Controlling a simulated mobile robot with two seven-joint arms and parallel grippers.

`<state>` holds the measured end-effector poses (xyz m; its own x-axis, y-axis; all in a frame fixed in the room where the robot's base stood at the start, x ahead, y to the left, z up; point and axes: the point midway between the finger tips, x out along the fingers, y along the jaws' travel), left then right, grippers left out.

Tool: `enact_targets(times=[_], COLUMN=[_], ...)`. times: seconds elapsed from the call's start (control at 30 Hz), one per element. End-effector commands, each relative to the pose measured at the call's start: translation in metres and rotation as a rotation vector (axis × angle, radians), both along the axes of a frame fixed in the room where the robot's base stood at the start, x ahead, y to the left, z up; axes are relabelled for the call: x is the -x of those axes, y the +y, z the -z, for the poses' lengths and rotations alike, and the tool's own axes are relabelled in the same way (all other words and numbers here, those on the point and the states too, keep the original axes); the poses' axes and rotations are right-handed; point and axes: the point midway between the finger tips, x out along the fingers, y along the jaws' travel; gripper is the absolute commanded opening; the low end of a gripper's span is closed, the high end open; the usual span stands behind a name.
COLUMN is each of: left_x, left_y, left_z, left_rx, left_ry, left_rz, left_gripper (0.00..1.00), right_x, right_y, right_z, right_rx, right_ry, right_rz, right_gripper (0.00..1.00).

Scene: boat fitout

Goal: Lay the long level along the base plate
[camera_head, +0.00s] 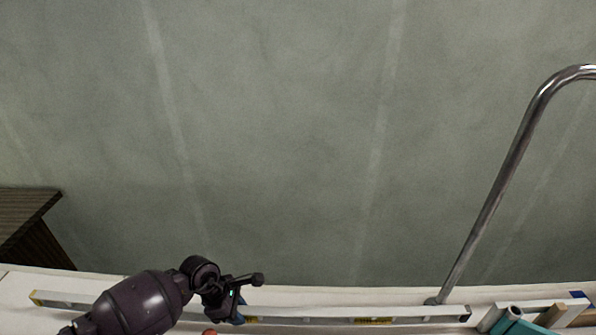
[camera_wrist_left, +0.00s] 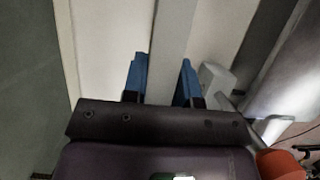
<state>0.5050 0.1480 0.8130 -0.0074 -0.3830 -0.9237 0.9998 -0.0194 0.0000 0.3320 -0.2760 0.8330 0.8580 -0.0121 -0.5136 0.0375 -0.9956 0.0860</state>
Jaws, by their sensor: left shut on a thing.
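The long level (camera_head: 350,312) is a pale grey bar with yellow marks. It lies lengthwise along the white ledge at the bottom of the head view, partly hidden behind my left arm. My left gripper (camera_head: 240,312) is at about the middle of the level. In the left wrist view my gripper's blue fingertips (camera_wrist_left: 160,80) are on either side of the level (camera_wrist_left: 175,30), shut on it. I cannot tell whether the level touches the ledge or which surface is the base plate. My right gripper is not in view.
A shiny metal rail (camera_head: 500,190) rises from the ledge (camera_head: 290,292) near the level's right end. Teal and cream lengths (camera_head: 535,325) lie at the lower right. A dark wooden box (camera_head: 30,220) stands at the left. An orange rounded thing (camera_wrist_left: 280,165) shows in the left wrist view.

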Motion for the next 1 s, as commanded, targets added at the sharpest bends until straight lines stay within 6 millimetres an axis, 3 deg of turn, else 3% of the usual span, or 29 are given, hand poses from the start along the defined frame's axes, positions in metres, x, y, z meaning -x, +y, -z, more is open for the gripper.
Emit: enact_targets(times=[0.37, 1.0], left_x=[-0.001, -0.001], left_y=[0.000, -0.001], left_z=[-0.048, 0.039], left_rx=[0.000, 0.002], left_ry=[-0.003, 0.001], left_rz=[0.001, -0.003], left_gripper=[0.00, 0.00], right_x=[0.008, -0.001], right_y=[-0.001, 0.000], right_z=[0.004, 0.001], right_rx=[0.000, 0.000], right_ry=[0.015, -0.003], right_rz=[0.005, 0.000], right_gripper=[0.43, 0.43])
